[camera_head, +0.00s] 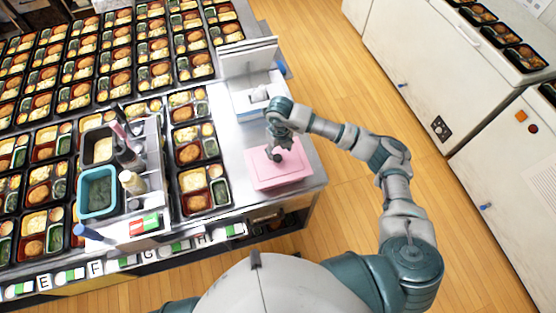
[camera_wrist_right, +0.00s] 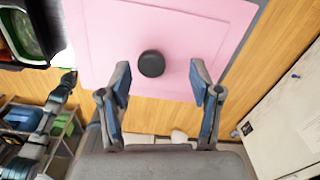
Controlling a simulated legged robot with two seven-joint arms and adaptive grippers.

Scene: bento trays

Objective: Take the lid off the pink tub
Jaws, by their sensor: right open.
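The pink tub (camera_head: 284,184) stands near the right end of the metal counter. Its flat pink lid (camera_head: 294,166) lies on top; the lid (camera_wrist_right: 195,32) also fills the upper wrist view. A round black knob (camera_wrist_right: 151,64) sits on the lid. My right gripper (camera_head: 279,147) is over the lid at the knob. In the right wrist view its two fingers (camera_wrist_right: 161,76) are apart, with the knob just beyond and between the tips, apart from both. A teal and dark arm of mine shows small at the left of the wrist view; its gripper is unclear.
A white box-like holder (camera_head: 250,100) stands behind the tub. Several filled bento trays (camera_head: 190,155) cover the counter to the left. A grey caddy (camera_head: 152,180) with bottles and a blue bin (camera_head: 97,190) stands among them. Bare metal (camera_head: 232,160) lies left of the tub.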

